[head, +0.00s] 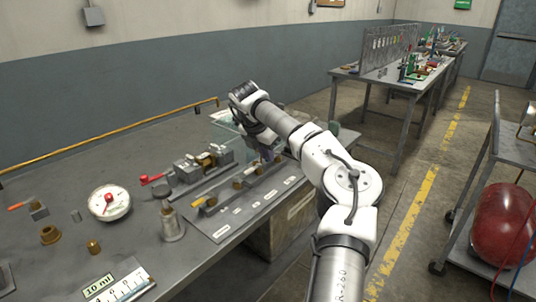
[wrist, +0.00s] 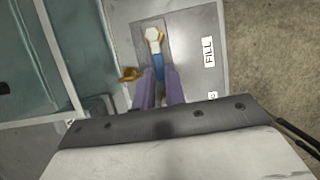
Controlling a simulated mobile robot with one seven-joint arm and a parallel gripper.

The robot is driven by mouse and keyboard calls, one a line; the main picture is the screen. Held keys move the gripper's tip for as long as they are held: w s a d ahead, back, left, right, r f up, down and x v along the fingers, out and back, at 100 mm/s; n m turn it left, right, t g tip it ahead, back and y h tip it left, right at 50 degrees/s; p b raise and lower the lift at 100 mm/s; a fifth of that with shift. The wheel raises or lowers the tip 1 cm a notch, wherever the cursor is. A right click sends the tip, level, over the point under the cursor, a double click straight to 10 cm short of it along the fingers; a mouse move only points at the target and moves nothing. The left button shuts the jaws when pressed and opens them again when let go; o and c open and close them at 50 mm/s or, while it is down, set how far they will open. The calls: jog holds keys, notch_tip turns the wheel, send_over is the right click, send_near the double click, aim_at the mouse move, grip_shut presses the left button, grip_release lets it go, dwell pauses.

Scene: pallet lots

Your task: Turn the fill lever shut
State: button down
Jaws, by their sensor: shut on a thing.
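The handle's near end is hidden between the fingers. In the head view my gripper (head: 268,152) is at the far end of the bench panel, and my arm and wrist hide most of the lever.
A brass fitting (wrist: 130,74) sits just left of the lever. A glass-sided tank (wrist: 85,50) stands close on the left. A cart with a red tank (head: 503,225) stands at right.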

jog(key=shift+r, duration=0.1)
dwell(0.3)
jog(key=c, duration=1.5)
grip_release()
jog(key=shift+o, duration=0.2)
